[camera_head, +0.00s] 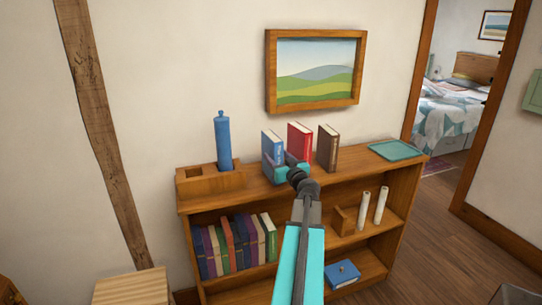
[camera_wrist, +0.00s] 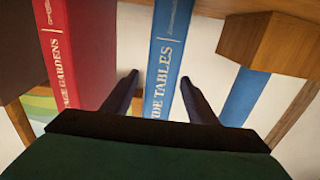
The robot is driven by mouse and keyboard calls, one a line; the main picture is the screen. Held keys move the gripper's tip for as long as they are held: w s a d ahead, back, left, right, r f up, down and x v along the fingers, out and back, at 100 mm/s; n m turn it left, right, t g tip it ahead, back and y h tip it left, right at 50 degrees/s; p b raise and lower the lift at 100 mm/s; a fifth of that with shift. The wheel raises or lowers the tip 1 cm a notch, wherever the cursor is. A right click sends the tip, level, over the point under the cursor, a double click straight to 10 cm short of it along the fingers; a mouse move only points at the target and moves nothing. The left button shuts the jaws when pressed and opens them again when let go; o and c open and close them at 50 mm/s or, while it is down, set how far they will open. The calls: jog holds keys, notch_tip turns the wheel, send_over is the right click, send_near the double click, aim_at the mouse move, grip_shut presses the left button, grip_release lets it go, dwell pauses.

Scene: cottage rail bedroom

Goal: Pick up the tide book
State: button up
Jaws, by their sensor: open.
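The tide book is blue and stands upright on top of the wooden bookcase, at the left of a short row of books in the head view (camera_head: 272,146). In the wrist view its blue spine (camera_wrist: 172,40), lettered with "TABLES", runs between my fingers. My gripper (camera_wrist: 158,80) is open, with one dark finger on each side of the spine. I cannot tell whether either finger touches it. In the head view my arm and hand hide the lower part of the book and the fingertips.
A red book (camera_head: 299,143) and a brown book (camera_head: 328,149) stand right of it. A wooden holder (camera_head: 208,184) with a tall blue cylinder (camera_head: 223,142) is at left. A teal tray (camera_head: 395,150) lies at right. A framed picture (camera_head: 315,70) hangs above.

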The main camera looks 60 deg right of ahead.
jog(key=shift+w+d, duration=0.15)
jog(key=shift+w, duration=0.1)
dwell(0.4)
grip_shut()
jog(key=shift+r, duration=0.15)
jog(key=shift+r+b, duration=0.6)
jog(key=shift+r, duration=1)
jog(key=b, duration=0.7)
send_near(279, 151)
jog(key=s+d+r, duration=0.1)
jog(key=s, duration=0.3)
jog(key=shift+s+a+r+b, duration=0.15)
jog(key=shift+s+r+b, duration=0.15)
jog(key=shift+b, duration=0.35)
jog(key=shift+s+r, duration=0.1)
jog(key=shift+s, duration=0.05)
